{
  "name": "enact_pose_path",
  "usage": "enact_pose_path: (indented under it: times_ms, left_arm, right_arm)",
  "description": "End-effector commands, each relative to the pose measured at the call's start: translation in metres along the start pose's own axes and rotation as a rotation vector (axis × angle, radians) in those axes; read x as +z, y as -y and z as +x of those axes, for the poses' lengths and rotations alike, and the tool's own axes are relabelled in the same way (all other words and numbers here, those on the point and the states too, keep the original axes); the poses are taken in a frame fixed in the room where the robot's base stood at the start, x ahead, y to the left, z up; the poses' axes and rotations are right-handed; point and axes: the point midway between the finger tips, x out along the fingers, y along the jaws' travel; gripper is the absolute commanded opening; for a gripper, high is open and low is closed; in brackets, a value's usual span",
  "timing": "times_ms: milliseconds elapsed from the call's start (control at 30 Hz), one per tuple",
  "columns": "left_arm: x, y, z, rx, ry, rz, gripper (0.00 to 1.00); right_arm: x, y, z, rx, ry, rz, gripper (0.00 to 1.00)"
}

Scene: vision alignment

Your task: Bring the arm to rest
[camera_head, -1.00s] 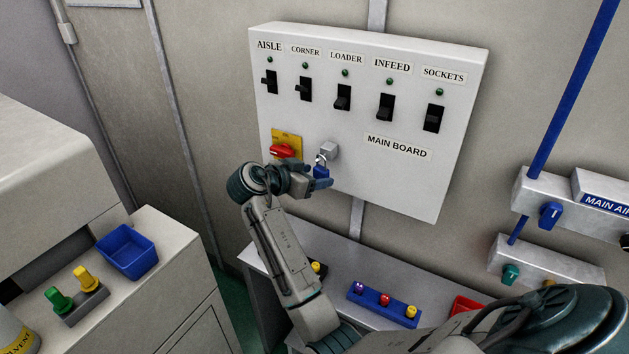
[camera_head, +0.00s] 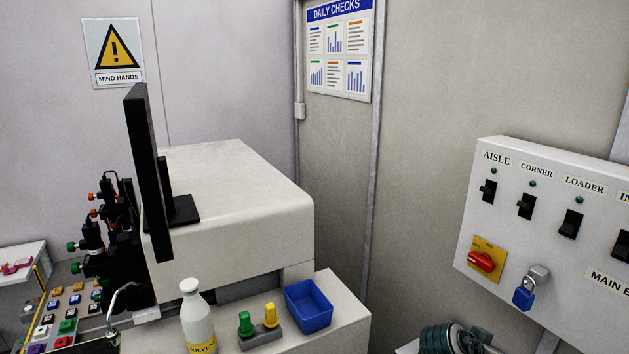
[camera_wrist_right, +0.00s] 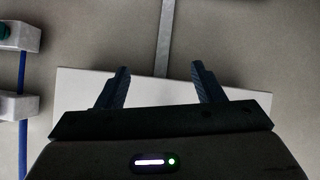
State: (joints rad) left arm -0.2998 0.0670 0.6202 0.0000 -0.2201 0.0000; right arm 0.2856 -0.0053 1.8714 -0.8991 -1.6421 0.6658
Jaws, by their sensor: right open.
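My right gripper (camera_wrist_right: 160,70) is open in the right wrist view, its two dark fingers apart with nothing between them. A pale flat panel (camera_wrist_right: 150,92) lies behind the fingers; I cannot tell whether they touch it. In the head view, part of my right arm's wrist (camera_head: 437,340) shows at the bottom edge, below the main board (camera_head: 560,200), and the fingertips are not clear there. The red rotary switch (camera_head: 481,262) and the blue padlock (camera_head: 523,297) are on the board, apart from my wrist in the picture. My left gripper is not in view.
A machine (camera_head: 230,215) with a black monitor (camera_head: 148,175) stands at the left. On its ledge are a solvent bottle (camera_head: 197,320), green and yellow knobs (camera_head: 260,335) and a blue bin (camera_head: 308,306).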

Motion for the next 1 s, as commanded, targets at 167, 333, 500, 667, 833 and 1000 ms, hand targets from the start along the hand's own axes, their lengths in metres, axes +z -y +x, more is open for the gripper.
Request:
enact_pose_path:
  times_ms: [167, 333, 500, 667, 833, 1000]
  left_arm:
    - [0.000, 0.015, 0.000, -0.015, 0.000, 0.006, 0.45]
    - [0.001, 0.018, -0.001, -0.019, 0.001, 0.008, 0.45]
    - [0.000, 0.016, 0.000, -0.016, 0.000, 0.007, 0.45]
    - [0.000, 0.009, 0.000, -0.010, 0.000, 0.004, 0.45]
    - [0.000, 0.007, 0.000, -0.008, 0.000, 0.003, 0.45]
    - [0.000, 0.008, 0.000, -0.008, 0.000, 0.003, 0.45]
  right_arm:
    - [0.088, -0.040, 0.005, -0.145, 0.123, -0.235, 0.61]
    - [0.160, -0.083, -0.012, -0.311, 0.227, -0.452, 0.61]
    - [0.209, -0.119, -0.038, -0.465, 0.302, -0.620, 0.61]
    - [0.235, -0.143, -0.060, -0.566, 0.342, -0.718, 0.61]
    - [0.254, -0.164, -0.082, -0.654, 0.375, -0.795, 0.61]
    - [0.269, -0.182, -0.103, -0.737, 0.402, -0.862, 0.61]
